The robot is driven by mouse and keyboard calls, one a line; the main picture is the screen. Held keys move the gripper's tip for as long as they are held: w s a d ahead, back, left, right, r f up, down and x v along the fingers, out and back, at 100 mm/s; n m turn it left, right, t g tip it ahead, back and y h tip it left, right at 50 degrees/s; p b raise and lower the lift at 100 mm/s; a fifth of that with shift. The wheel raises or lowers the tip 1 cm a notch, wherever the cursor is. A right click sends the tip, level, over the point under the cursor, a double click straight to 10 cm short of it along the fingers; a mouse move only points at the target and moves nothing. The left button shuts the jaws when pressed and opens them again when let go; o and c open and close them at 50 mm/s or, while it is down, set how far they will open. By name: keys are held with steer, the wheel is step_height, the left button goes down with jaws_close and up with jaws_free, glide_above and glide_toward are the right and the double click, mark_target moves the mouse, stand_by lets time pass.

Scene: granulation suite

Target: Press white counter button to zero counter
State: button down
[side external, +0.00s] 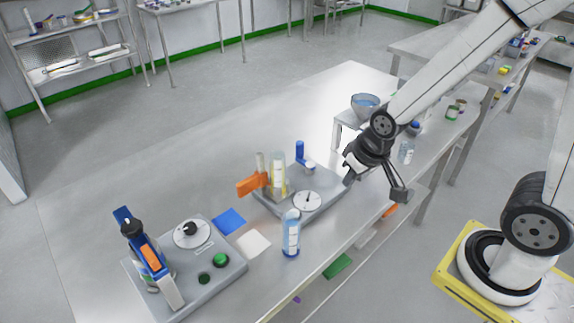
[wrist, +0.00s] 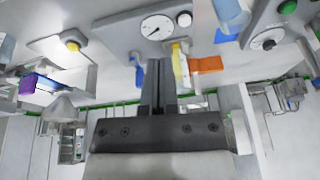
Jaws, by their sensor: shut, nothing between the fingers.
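A white round button (wrist: 184,19) sits on a grey counter panel (wrist: 115,32), right of a round white dial with a dark needle (wrist: 157,27) in the wrist view. In the side view the panel (side external: 330,197) and dial (side external: 306,202) show near the middle of the bench. I cannot make out the white button there; the bottle may hide it. My gripper (side external: 350,178) is above the bench, by the panel's right end. In the wrist view its two fingers (wrist: 158,68) are shut together and empty, apart from the button.
A blue-labelled bottle (side external: 291,236) stands in front of the panel. Another panel with green buttons (side external: 220,260) is at left. A bowl (side external: 366,104) stands behind.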

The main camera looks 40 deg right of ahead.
mark_target(291, 210)
steer(key=w+a+f+m+t, duration=0.2)
steer(key=w+m, duration=0.1)
steer(key=w, duration=0.2)
steer(key=w+a+f+m+t+y, duration=0.1)
steer(key=w+a+f+m+t, duration=0.1)
steer(key=w, duration=0.4)
steer(key=shift+w+a+f+m+t, duration=0.2)
steer(key=shift+f+m+t, duration=0.4)
steer(key=shift+m+t, duration=0.2)
steer(key=shift+f, duration=0.1)
steer(key=shift+f, duration=4.3)
steer(key=shift+f, duration=0.95)
steer(key=shift+r, duration=0.95)
